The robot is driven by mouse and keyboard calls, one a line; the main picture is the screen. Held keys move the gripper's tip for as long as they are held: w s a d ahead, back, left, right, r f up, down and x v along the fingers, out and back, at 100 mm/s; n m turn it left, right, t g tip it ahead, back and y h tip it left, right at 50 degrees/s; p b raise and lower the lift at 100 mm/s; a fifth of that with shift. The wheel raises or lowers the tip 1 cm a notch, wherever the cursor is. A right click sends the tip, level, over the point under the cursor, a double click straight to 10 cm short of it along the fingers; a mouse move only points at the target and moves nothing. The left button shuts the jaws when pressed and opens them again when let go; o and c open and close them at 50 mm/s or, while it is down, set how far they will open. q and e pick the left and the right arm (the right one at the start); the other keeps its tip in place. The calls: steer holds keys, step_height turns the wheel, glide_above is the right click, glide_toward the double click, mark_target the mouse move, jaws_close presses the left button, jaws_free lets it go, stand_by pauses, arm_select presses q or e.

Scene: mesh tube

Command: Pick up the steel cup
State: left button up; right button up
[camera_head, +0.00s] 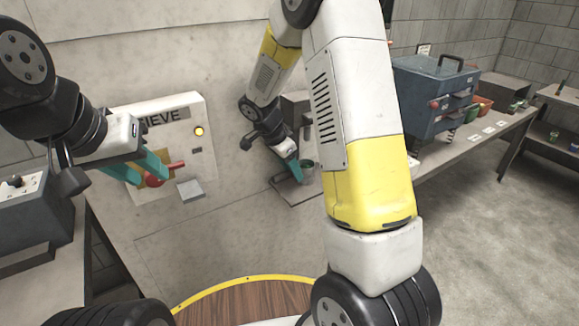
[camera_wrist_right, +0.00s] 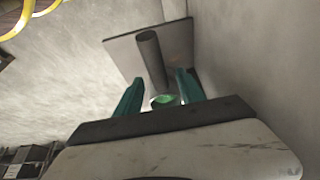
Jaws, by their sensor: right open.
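The cup (camera_head: 308,169), small, grey-green and partly hidden, is at a small wall shelf in the head view, right beside my right gripper (camera_head: 294,168). In the right wrist view a cup with a green inside (camera_wrist_right: 164,100) shows low between the two teal fingers of my right gripper (camera_wrist_right: 156,85). These fingers are apart, and I see no grip on the cup; its lower part is hidden by the gripper body. My left gripper (camera_head: 150,178) is at the SIEVE panel, its teal fingers apart, with a red knob (camera_head: 153,181) between them in the picture.
The wall shelf (camera_head: 294,193) is small and close to the wall. A dark cylinder (camera_wrist_right: 151,60) shows against a flat plate (camera_wrist_right: 123,48) in the wrist view. The SIEVE panel (camera_head: 198,140) has a yellow light. A blue drawer box (camera_head: 425,98) stands on the right bench.

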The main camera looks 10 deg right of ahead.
steer(key=shift+x, duration=1.1)
jaws_close()
stand_by(0.5)
